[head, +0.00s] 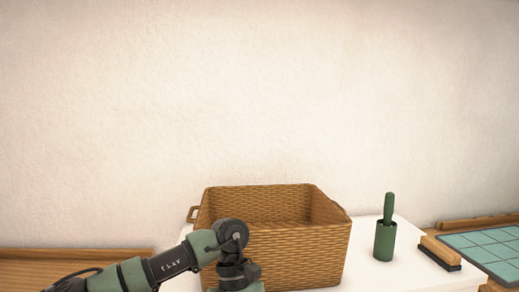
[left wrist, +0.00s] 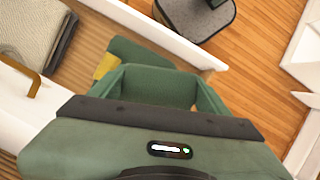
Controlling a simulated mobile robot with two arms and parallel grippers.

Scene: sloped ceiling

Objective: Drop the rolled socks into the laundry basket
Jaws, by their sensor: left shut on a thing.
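A woven brown laundry basket (head: 305,257) stands open-topped on a white surface in the head view. My left arm comes in from the left and ends in front of the basket's front-left side; its gripper tips are below the picture there. In the left wrist view my left gripper (left wrist: 163,88) is shut on a green thing with a mustard patch (left wrist: 135,52), which looks like the rolled socks. The fingers hide part of it. The socks do not show in the head view. The basket's inside bottom is hidden. My right gripper is not in view.
Right of the basket stand a green holder with a handle (head: 385,240) and a wooden brush (head: 440,252). A teal tiled board (head: 488,248) lies further right. In the left wrist view a grey woven cloth (left wrist: 28,28) lies top left, and wooden floor (left wrist: 262,60) shows right.

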